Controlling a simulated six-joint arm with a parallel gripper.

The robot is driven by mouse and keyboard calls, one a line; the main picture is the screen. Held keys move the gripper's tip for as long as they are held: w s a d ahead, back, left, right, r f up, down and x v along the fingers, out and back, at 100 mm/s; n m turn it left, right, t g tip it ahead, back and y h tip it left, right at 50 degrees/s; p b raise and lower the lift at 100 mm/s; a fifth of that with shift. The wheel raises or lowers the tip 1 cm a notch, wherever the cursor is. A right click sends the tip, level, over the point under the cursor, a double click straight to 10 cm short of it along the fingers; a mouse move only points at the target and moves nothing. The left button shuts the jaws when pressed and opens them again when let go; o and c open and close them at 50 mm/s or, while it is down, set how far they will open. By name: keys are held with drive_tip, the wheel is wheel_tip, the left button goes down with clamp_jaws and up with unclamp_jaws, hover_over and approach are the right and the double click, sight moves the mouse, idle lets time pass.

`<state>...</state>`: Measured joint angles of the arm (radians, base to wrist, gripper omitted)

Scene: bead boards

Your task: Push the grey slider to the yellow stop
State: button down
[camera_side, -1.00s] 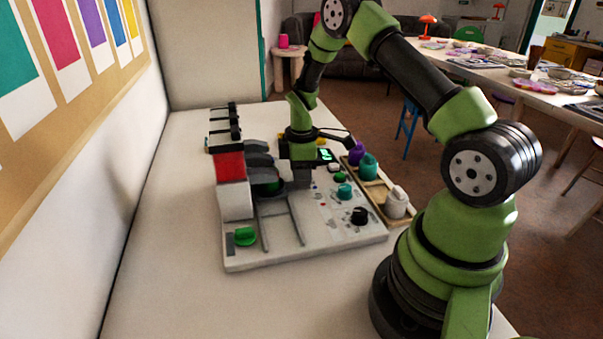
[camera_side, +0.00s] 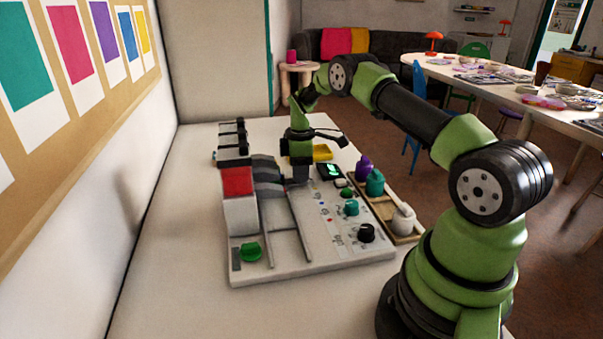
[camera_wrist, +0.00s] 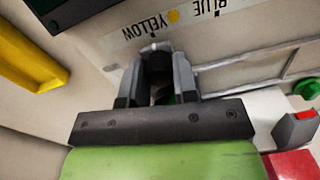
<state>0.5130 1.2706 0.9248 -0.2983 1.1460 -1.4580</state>
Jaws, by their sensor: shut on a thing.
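My gripper (camera_side: 300,172) is low over the white board (camera_side: 310,265), at the far part of the two grey rails (camera_side: 268,235). In the wrist view my gripper (camera_wrist: 158,85) has its fingers close together around a dark grey piece (camera_wrist: 157,60), which looks like the slider's grip. The slider's body is mostly hidden by the fingers. The word YELLOW (camera_wrist: 137,30) with a yellow dot (camera_wrist: 173,17) is printed on the board just beyond the fingertips. The word BLUE (camera_wrist: 208,5) is to its right.
A red-topped white block (camera_side: 239,205) and curved grey pieces (camera_side: 267,172) stand left of the rails. A green button (camera_side: 250,252) is at the near left. A yellow tray (camera_side: 322,152) lies behind the gripper. A wooden tray (camera_side: 385,212) with bottles is at the right.

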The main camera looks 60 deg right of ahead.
drive_tip(key=shift+w+d, duration=0.1)
drive_tip(key=shift+w, duration=0.1)
drive_tip(key=c, duration=0.9)
unclamp_jaws()
drive_tip(key=shift+s+r, duration=0.1)
drive_tip(key=shift+r, duration=0.05)
wheel_tip(320, 180, up, 10)
drive_tip(key=shift+f, duration=0.1)
drive_tip(key=s+a+r+m+t, duration=0.2)
drive_tip(key=s+a+r+m, duration=0.1)
drive_tip(key=a+r, duration=0.45)
drive_tip(key=s+a+r+m+t, duration=0.2)
drive_tip(key=s+a+r, duration=0.1)
drive_tip(key=a+r, duration=0.5)
drive_tip(key=s+a+m+t, duration=0.1)
drive_tip(key=s+a+m, duration=0.1)
drive_tip(key=s, duration=0.3)
drive_tip(key=s+a+r+m+t+y, duration=0.1)
drive_tip(key=s+a+m, duration=0.1)
drive_tip(key=s, duration=0.4)
drive_tip(key=s+a+m+t, duration=0.1)
drive_tip(key=s+a+m, duration=0.1)
drive_tip(key=s+a, duration=0.2)
drive_tip(key=shift+s+a+r+y, duration=0.1)
drive_tip(key=shift+s+r+y, duration=0.1)
drive_tip(key=shift+s, duration=0.35)
drive_tip(key=shift+s+r+y, duration=0.1)
drive_tip(key=shift+s+r, duration=0.05)
drive_tip(key=shift+s, duration=0.4)
